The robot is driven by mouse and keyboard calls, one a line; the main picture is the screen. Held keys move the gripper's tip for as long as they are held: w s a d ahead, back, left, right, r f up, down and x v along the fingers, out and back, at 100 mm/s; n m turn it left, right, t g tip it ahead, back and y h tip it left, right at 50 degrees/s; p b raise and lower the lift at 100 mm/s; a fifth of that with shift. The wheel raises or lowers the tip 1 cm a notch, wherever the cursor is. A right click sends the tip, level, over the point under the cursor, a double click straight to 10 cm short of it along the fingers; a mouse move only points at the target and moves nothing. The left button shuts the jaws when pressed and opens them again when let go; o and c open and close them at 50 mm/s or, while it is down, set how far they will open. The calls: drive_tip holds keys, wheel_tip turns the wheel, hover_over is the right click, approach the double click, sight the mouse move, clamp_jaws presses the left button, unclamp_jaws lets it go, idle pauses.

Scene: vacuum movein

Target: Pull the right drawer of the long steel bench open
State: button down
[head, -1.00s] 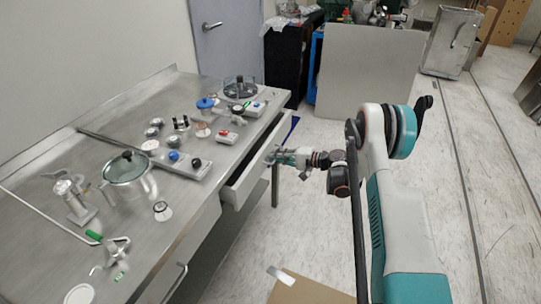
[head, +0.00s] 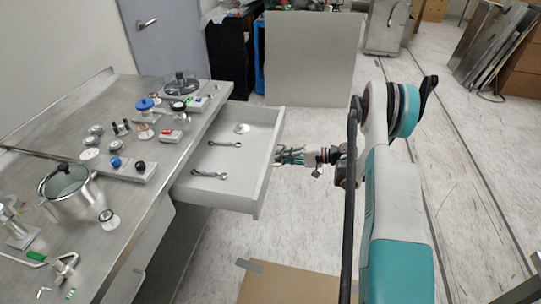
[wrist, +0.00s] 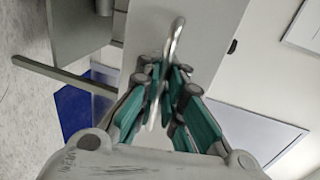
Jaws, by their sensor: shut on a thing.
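The right drawer (head: 262,190) of the long steel bench (head: 108,275) stands well out from the bench, its inside showing. My gripper (head: 287,155) is at the outer side of the drawer's front panel. In the wrist view the green-padded fingers of my gripper (wrist: 163,78) are closed around the curved metal drawer handle (wrist: 176,38), with the pale drawer front (wrist: 205,50) behind it. In the head view the handle is hidden by the fingers and the panel.
Two grey curved-ended tools (head: 209,174) and a small white round piece (head: 242,128) lie in the drawer. A lidded pot (head: 68,190) and several small parts stand on the bench. A cardboard sheet (head: 290,284) lies on the floor. Floor right of my arm is clear.

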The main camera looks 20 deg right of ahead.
drive_tip(key=shift+s+d, duration=0.35)
drive_tip(key=shift+d, duration=0.15)
drive_tip(key=c, duration=2)
unclamp_jaws()
drive_tip(key=shift+d, duration=0.1)
drive_tip(key=v, duration=1.1)
drive_tip(key=shift+s+d+r, duration=0.1)
drive_tip(key=shift+s+d, duration=0.2)
